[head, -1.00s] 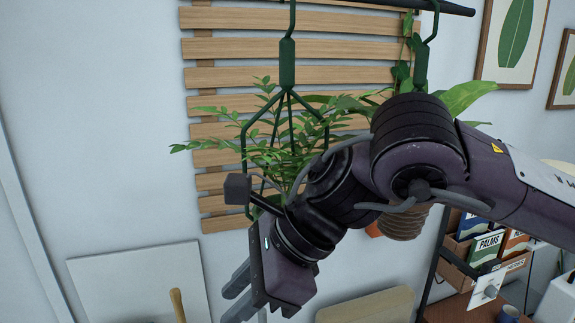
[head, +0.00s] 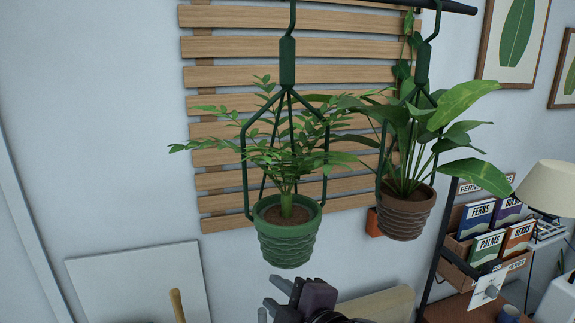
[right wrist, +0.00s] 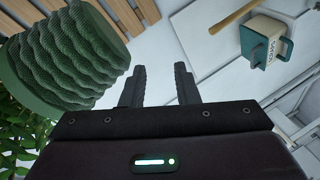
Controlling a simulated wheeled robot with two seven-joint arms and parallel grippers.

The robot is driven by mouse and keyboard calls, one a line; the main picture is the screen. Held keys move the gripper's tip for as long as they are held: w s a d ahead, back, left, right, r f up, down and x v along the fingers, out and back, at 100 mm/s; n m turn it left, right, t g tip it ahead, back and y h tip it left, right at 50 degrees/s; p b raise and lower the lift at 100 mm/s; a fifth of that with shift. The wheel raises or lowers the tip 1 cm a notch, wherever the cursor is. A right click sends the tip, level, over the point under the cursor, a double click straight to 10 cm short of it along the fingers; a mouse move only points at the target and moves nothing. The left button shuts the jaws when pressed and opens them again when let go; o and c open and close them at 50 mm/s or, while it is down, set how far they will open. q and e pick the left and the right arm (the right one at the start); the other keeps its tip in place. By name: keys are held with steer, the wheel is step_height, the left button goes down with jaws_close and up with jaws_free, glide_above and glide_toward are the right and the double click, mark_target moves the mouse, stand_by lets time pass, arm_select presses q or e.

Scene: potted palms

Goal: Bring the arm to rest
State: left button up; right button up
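My right gripper (head: 268,299) shows at the bottom of the head view, below the green pot and apart from it. In the right wrist view (right wrist: 159,72) its two fingers stand apart with nothing between them. A leafy plant in a ribbed green pot (head: 289,244) hangs upright in a green hanger; this pot also fills the upper left of the right wrist view (right wrist: 65,55). A broad-leaved plant in a brown pot (head: 404,212) hangs to its right. Most of my right arm is out of the head view. My left gripper is not in view.
A wooden slat panel (head: 230,77) is behind the plants. At right are a rack with booklets (head: 487,247) and a lamp (head: 548,187). A white board (head: 140,285) leans at lower left. A teal-and-white box (right wrist: 265,42) shows in the right wrist view.

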steer(key=s+d+f+m+g+h, duration=0.2)
steer(key=d+f+m+h, duration=0.1)
steer(key=d+f+m, duration=0.3)
steer(key=s+d+f+m+g+h, duration=0.2)
steer(key=s+d+f+m+h, duration=0.15)
steer(key=d+f, duration=0.35)
steer(key=s+d+f+m+g+h, duration=0.2)
steer(key=s+d+f+m+g, duration=0.3)
steer(key=s+d+f+m, duration=0.45)
steer(key=s+a+f+n+g+b, duration=0.15)
steer(key=f+b, duration=0.25)
steer(key=f, duration=1.6)
steer(key=s+f+b, duration=0.3)
steer(key=f+b, duration=0.1)
steer(key=f, duration=1.7)
steer(key=s+d+f+b, duration=0.1)
steer(key=s+f+b, duration=0.2)
steer(key=s+f, duration=0.6)
steer(key=s+d+f+g+b, duration=0.1)
steer(key=s+d+f+b, duration=0.1)
steer(key=s+f, duration=0.8)
step_height(320, 180, down, 4)
steer(key=shift+d+b, duration=0.25)
steer(key=shift+b, duration=0.45)
steer(key=shift+n, duration=0.25)
